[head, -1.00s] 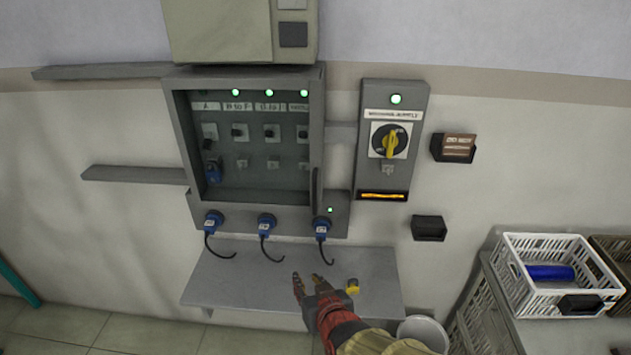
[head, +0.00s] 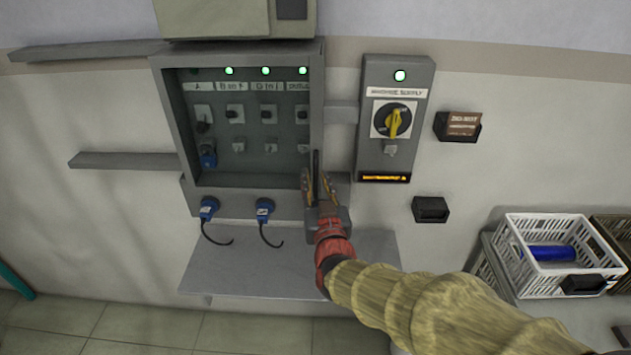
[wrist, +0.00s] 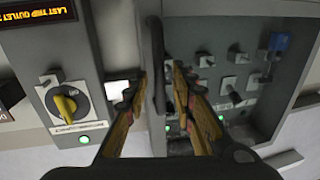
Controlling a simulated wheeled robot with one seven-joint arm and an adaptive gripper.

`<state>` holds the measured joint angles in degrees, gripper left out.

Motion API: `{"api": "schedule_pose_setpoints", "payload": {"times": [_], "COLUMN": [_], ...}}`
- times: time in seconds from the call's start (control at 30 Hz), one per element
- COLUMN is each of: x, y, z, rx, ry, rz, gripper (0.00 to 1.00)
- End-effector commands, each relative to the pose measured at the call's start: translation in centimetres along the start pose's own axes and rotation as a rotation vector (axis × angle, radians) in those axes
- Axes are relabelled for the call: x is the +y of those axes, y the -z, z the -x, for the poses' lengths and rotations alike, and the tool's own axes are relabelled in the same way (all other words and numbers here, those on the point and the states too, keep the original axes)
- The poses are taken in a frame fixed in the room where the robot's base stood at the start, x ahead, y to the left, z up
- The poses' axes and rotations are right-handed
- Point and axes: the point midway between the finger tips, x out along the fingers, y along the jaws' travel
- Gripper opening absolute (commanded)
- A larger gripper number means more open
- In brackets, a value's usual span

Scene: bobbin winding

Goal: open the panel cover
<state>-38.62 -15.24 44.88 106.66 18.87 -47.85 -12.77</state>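The panel cover (head: 250,125) is a dark see-through pane on the grey wall box, and it looks closed. Its dark upright handle (head: 317,162) stands at the right edge of the pane. In the wrist view the handle (wrist: 156,75) runs between my two fingers. My gripper (head: 316,182) is at the handle's lower part, one finger on each side; it also shows in the wrist view (wrist: 160,80). The fingers are apart, with narrow gaps between them and the handle. My gripper hides the right-hand blue plug below the box.
A grey switch box with a yellow rotary knob (head: 395,121) is on the wall just right. Two blue plugs (head: 208,208) with cables hang below the panel. A grey shelf (head: 240,270) juts out beneath. A white crate (head: 520,265) stands far right.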

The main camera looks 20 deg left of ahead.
Motion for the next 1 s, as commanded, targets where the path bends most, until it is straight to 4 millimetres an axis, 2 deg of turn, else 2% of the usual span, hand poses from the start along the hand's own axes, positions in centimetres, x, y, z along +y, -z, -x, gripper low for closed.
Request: {"api": "schedule_pose_setpoints", "payload": {"times": [0.13, 0.4, 0.87, 1.0], "x": [0.02, 0.02, 0.01, 0.01], "y": [-0.03, 0.08, 0.05, 0.05], "z": [-0.98, -1.13, -1.1, -1.1], "rx": [0.0, 0.001, 0.0, 0.0], "ry": [0.0, 0.0, 0.0, 0.0], "rz": [0.0, 0.0, 0.0, 0.0], "gripper": [0.26, 0.26, 0.0, 0.0]}}
